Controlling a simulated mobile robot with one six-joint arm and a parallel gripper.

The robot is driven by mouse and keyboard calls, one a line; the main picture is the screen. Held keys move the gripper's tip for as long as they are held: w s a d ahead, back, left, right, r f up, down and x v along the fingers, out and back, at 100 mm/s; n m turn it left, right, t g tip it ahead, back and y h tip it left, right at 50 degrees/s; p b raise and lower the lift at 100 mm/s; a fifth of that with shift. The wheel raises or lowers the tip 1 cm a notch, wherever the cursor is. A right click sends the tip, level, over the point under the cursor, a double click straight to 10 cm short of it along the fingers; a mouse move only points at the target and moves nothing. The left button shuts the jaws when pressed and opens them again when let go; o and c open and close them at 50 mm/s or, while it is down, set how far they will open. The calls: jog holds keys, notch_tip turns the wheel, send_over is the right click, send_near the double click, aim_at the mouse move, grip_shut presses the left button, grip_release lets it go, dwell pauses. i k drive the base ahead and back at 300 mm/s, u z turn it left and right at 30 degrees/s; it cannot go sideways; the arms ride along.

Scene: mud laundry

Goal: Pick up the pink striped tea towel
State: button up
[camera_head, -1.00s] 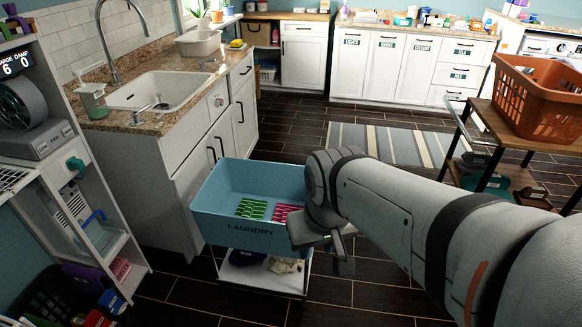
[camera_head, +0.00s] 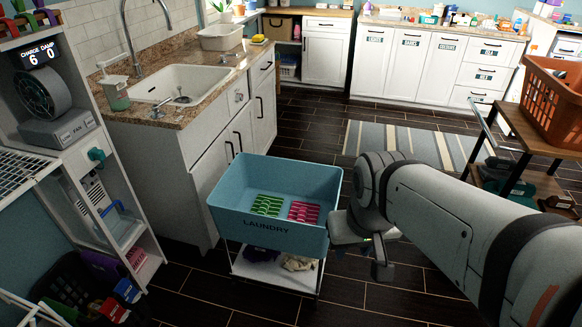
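The pink striped tea towel (camera_head: 304,212) lies flat in the blue laundry bin (camera_head: 270,236), on the right side of its floor. A green striped cloth (camera_head: 267,205) lies to its left. My gripper (camera_head: 381,268) is just outside the right side of the bin, apart from the towel. My own wrist partly hides it, so whether its fingers are open or shut does not show.
The bin tops a cart with dark and pale cloths on its lower shelf (camera_head: 281,272). A sink counter (camera_head: 176,124) stands behind left, shelving (camera_head: 150,265) at left. An orange basket (camera_head: 553,105) sits on a wooden cart at right. Dark floor is open between.

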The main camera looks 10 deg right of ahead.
aim_at(301, 212)
jog(key=k, duration=0.95)
jog(key=u, duration=0.7)
jog(key=i, duration=1.65)
jog(key=z, duration=0.65)
jog(key=i, duration=0.9)
jog(key=z, duration=0.65)
jog(key=k, duration=0.9)
jog(key=z, duration=0.2)
jog(key=i, duration=0.45)
jog(key=u, duration=0.1)
